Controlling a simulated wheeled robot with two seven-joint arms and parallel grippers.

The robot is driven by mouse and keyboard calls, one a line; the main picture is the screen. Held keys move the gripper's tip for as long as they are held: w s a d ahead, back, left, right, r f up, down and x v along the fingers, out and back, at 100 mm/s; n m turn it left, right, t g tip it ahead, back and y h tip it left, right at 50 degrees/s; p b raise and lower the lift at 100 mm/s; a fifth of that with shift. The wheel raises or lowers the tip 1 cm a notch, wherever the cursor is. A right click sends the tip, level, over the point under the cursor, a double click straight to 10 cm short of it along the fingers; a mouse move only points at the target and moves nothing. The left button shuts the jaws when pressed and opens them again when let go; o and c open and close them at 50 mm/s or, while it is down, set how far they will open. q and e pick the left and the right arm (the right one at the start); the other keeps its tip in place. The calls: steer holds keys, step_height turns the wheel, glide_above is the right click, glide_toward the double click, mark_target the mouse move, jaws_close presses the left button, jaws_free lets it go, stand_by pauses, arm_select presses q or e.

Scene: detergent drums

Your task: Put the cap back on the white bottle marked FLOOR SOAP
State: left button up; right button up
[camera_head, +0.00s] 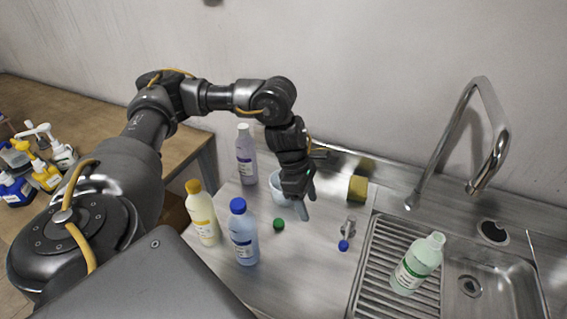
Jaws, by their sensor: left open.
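A pale green-white bottle (417,263) with a green-banded label stands on the ribbed drainboard at the right, leaning to the right in the picture. Its top shows no coloured cap; its label is too small to read. A small green cap (279,224) lies on the steel counter. My left gripper (307,200) is open and empty, pointing down at the counter, just right of and behind the green cap. It partly hides a white bowl (282,188). My right gripper is not in view.
A blue-capped bottle (243,232), a yellow bottle (203,213) and a lilac bottle (246,157) stand left of the cap. A small metal item with a blue end (345,240), a yellow sponge (357,188) and a tall faucet (476,130) are to the right.

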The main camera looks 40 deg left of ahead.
arm_select(q)
steer(key=s+a+f+y, duration=0.1)
steer(key=s+a+y, duration=0.1)
steer(key=a+y, duration=0.2)
steer(key=a, duration=0.3)
steer(key=shift+s+a+f+m, duration=0.2)
steer(key=shift+a+m, duration=0.1)
steer(key=shift+a, duration=0.05)
steer(key=shift+f, duration=0.1)
glide_above(279, 223)
steer(key=shift+a+f+b, duration=0.1)
steer(key=shift+f+b, duration=0.3)
steer(key=shift+f, duration=2.35)
steer(key=shift+f, duration=2.6)
